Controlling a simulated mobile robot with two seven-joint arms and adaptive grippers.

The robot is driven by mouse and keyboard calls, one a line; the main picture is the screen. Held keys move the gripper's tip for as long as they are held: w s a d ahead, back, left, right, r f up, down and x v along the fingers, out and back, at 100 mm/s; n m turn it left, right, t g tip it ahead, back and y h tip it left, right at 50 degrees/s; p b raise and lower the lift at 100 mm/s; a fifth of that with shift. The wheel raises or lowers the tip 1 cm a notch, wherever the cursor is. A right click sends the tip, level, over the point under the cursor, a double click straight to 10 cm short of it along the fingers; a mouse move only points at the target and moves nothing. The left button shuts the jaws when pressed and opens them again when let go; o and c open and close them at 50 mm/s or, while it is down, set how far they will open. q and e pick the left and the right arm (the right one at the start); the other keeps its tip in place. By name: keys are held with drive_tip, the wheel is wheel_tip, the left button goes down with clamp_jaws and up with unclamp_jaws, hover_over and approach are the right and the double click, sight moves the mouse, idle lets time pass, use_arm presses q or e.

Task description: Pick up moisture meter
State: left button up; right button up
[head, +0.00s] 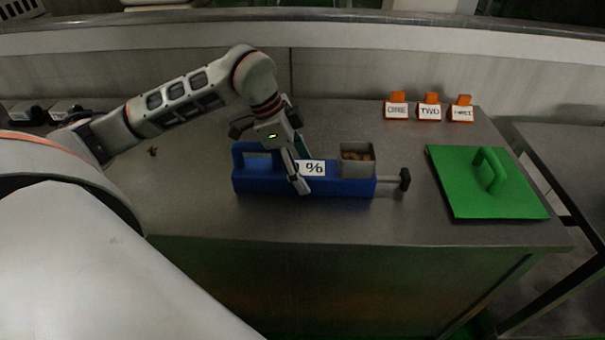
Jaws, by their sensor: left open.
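The moisture meter (345,188) looks like a long blue block lying on the metal table. It has a blue loop handle (239,157) at its left end, a white label with a % sign, an open grey box holding brown pieces, and a grey rod with a black knob at its right end. My left gripper (303,186) points down at the middle of the meter, its fingers in front of the blue body and partly over the label. It is open; whether the fingers touch the meter I cannot tell. My right gripper is not in view.
A green square lid with a handle (470,200) lies at the right of the metal table (190,215). Three small stands with orange tops, the first reading ONE (396,110), stand at the back right. A small dark object (153,151) lies at left. The front strip is clear.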

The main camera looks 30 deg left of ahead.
use_arm(q)
drive_tip(key=c, duration=1.8)
drive_tip(key=shift+r, duration=0.1)
